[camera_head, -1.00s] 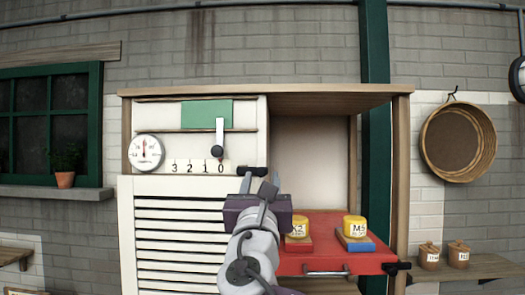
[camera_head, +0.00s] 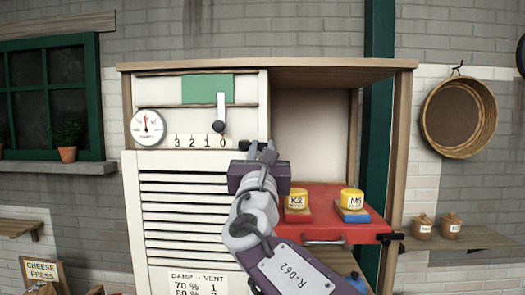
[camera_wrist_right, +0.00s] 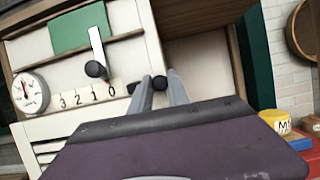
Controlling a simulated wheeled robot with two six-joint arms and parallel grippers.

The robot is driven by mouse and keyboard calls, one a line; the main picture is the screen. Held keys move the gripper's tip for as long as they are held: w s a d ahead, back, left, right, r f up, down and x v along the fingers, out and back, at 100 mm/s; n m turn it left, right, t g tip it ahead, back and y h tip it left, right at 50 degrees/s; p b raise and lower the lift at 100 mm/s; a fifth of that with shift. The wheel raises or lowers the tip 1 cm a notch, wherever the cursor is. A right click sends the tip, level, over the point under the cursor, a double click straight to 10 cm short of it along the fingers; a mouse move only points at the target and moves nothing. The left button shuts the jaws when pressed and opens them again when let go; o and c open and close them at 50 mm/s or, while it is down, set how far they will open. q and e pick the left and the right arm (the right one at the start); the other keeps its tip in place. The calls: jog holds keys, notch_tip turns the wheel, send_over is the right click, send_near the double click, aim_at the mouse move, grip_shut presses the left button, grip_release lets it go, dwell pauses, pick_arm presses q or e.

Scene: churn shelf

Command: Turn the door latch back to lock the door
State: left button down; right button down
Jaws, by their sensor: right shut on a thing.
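The door latch (camera_head: 243,145) is a short black bar at the top right corner of the white slatted door (camera_head: 185,225). It appears to lie sideways, pointing right. My right gripper (camera_head: 263,149) is shut on its right end, in front of the cabinet. The fingers hide part of the bar. My left gripper is not in view.
Above the door are a black-knobbed lever (camera_head: 219,126), a 3-2-1-0 scale (camera_head: 200,142) and a dial (camera_head: 148,127). Right of my arm, a red drawer (camera_head: 325,222) holds yellow-lidded K2 and M5 pots. The open cabinet bay (camera_head: 310,120) above it is empty.

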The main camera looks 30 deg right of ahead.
jog(key=w+a+f+m+g+h, duration=0.1)
jog(key=m+g, duration=0.3)
jog(key=m, duration=0.7)
jog(key=w+a+f+m+g+h+b, duration=0.1)
jog(key=a+f+m+g, duration=0.2)
jog(key=m, duration=0.8)
jog(key=shift+w+a+f+g+h, duration=0.25)
jog(key=shift+w+g+h, duration=0.15)
jog(key=shift+g, duration=0.3)
jog(key=shift+f, duration=0.1)
jog(key=c, duration=1.4)
grip_release()
jog(key=shift+c, duration=0.2)
jog(key=shift+o, duration=0.7)
jog(key=shift+s, duration=0.2)
